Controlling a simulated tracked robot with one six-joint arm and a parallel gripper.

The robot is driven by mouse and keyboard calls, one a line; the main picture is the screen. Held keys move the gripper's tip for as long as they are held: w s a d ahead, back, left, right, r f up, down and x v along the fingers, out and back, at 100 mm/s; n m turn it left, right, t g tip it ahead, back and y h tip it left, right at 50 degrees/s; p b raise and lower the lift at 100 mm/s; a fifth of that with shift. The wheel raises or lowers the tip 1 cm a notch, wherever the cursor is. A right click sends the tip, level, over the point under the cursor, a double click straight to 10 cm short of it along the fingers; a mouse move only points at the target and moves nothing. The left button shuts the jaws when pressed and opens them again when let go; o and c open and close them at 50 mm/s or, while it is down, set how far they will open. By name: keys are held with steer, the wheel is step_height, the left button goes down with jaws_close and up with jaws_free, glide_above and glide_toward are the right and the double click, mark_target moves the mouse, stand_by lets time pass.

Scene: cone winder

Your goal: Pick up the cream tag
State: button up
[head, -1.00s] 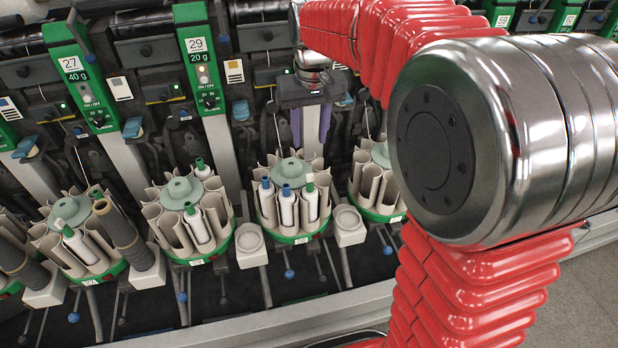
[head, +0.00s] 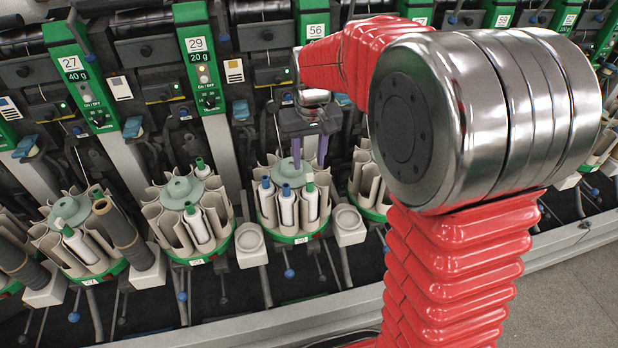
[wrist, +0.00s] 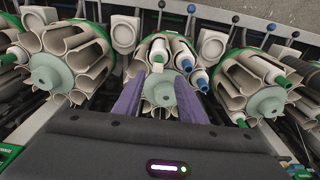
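The cream tag (head: 309,177) is a small pale block at the top of a green-tipped bobbin in the round magazine (head: 287,238) below unit 56. In the wrist view the cream tag (wrist: 158,67) shows between the tips of my fingers, in front of a white bobbin. My gripper (head: 309,165) has two purple fingers pointing down, just above the magazine. It is open, with a clear gap between the fingers (wrist: 160,77), and nothing is held. Whether a finger touches the tag cannot be told.
Blue-tipped bobbins (head: 286,205) stand close beside the tag. The grey-green magazine hub (head: 290,169) is next to the fingers. Similar magazines (head: 187,215) stand to either side. White cups (head: 348,222) and lever knobs (head: 289,273) line the front.

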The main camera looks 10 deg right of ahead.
mark_target(310, 174)
steer(key=shift+w+d+f, duration=0.15)
steer(key=shift+f, duration=1.1)
steer(key=shift+w+d+f, duration=0.1)
steer(key=shift+f, duration=1.15)
steer(key=shift+c, duration=0.7)
steer(key=c, duration=0.7)
